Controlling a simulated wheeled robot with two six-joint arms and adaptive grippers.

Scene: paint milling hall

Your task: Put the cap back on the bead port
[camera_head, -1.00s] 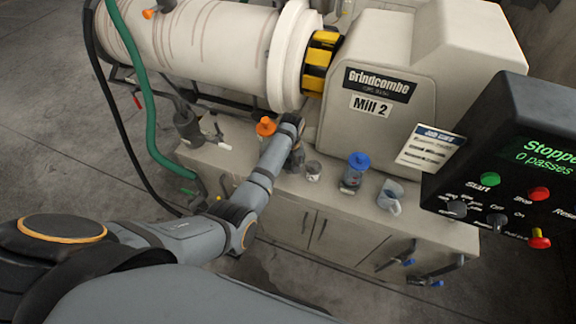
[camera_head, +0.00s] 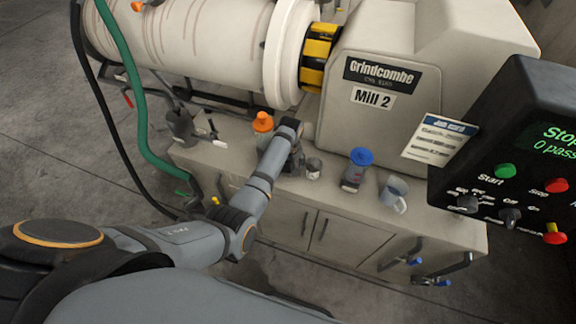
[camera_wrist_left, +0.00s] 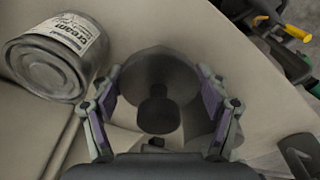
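My left gripper (camera_head: 294,158) reaches down to the counter, mostly hidden behind its own wrist in the head view. In the left wrist view the left gripper (camera_wrist_left: 160,85) has its fingers spread on either side of a dark grey round piece with a darker knob (camera_wrist_left: 158,110). A gap shows between each finger and the knob. Whether the fingertips touch the round piece's rim, I cannot tell. I cannot tell for sure that this piece is the cap, and the bead port is not clearly identifiable. My right gripper is not in view.
A tin (camera_wrist_left: 58,57) lies close left of the fingers; a small can (camera_head: 313,168) also shows. A control box (camera_head: 510,150) is at right.

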